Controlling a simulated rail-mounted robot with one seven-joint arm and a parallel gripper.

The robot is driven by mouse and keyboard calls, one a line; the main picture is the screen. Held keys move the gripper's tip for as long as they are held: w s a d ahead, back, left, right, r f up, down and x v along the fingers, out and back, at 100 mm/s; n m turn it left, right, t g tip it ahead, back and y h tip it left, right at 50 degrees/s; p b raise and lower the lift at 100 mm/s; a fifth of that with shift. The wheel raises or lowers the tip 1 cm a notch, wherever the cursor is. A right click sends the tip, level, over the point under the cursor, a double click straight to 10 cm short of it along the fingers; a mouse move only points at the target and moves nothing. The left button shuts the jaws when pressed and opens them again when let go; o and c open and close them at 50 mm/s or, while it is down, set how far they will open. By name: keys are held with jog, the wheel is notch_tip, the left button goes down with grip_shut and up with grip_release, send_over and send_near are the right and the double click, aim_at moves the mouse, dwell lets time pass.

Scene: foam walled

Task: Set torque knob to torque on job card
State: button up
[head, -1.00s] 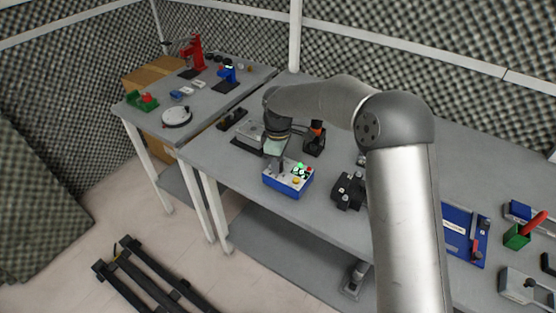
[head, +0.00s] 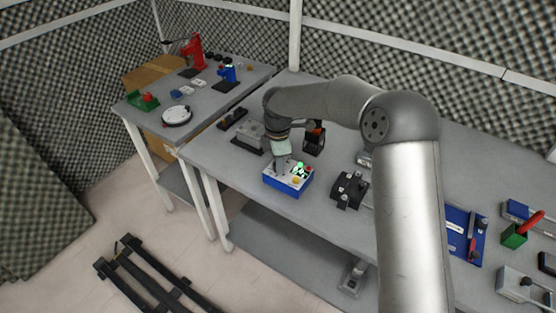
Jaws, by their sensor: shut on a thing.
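A blue box with a pale top panel (head: 287,184) stands near the front edge of the table. Its top carries a green light (head: 300,166), a red button (head: 309,168) and a yellow button (head: 295,180). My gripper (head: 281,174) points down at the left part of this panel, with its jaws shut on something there. The knob itself is hidden by the fingers, so its setting cannot be read. I cannot make out a job card with a readable torque value.
A grey block (head: 250,136) and an orange-topped black holder (head: 314,139) stand close behind the box. A black fixture (head: 349,189) stands to its right. A blue board (head: 465,235) lies farther right. A second table holds a red press (head: 195,52).

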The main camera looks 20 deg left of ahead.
jog(key=shift+r, duration=0.1)
jog(key=o, duration=1)
notch_tip(320, 180, up, 17)
jog(key=shift+r+b, duration=0.2)
jog(key=shift+b, duration=0.3)
